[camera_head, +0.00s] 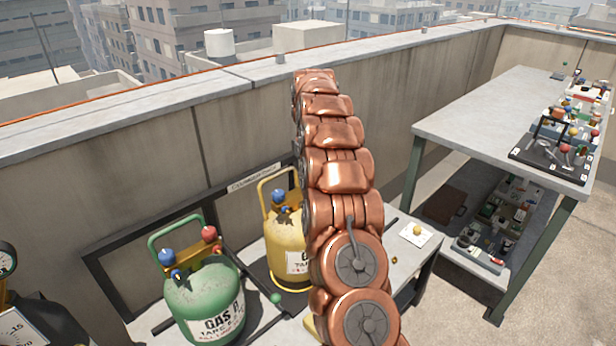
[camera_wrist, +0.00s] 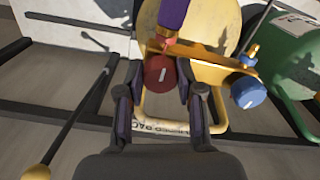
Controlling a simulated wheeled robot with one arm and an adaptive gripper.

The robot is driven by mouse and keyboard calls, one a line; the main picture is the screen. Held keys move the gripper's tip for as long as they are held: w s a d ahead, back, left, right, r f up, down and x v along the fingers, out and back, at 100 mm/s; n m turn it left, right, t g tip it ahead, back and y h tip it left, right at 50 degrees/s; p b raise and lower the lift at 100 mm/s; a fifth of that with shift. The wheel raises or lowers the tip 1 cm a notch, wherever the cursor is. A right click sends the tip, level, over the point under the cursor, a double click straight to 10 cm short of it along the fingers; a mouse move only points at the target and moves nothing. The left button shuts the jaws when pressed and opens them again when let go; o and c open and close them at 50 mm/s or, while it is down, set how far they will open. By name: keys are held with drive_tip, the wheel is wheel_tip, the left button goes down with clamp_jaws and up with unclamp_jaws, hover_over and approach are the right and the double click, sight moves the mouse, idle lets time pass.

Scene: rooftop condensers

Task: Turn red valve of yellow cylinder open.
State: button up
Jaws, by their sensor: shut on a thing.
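The yellow cylinder (camera_head: 286,238) stands on the bench in the head view, partly behind my arm; its blue knob (camera_head: 278,196) shows, but its red valve is hidden there. The blue knob (camera_wrist: 249,92) also shows to the right in the wrist view. My gripper is hidden behind the arm in the head view.
A green cylinder (camera_head: 205,295) with blue and red knobs stands left of the yellow one. A black rack frame (camera_head: 110,275) runs behind them. A purple part (camera_wrist: 173,14) sits close above the red valve. A grey table (camera_head: 470,115) with small items stands at right.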

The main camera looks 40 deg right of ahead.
drive_tip(key=shift+r, duration=0.1)
drive_tip(key=o, duration=1.2)
drive_tip(key=shift+c, duration=0.2)
drive_tip(key=shift+r, duration=3.7)
